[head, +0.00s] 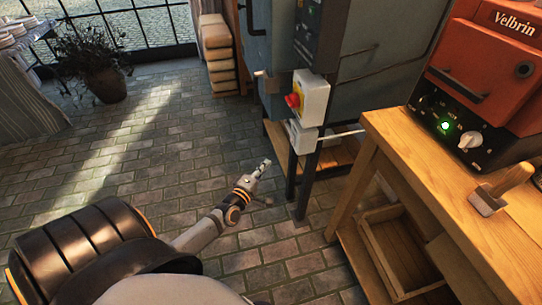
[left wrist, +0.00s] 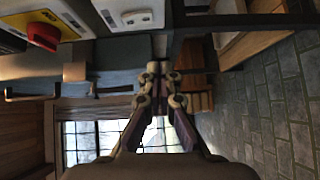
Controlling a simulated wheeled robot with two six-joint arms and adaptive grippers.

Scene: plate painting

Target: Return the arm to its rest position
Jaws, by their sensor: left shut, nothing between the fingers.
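My left gripper (head: 262,167) is at the end of my left arm, out over the brick floor in the head view. It is in front of the legs of the grey-blue cabinet and apart from them. In the left wrist view its fingers (left wrist: 158,68) are together with nothing between them. My right gripper is not in either view.
A grey-blue cabinet (head: 375,45) carries a white switch box (head: 316,97) with a red knob (head: 292,100). At right, a wooden bench (head: 400,137) holds an orange oven (head: 500,65) and a wooden-handled scraper (head: 513,180).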

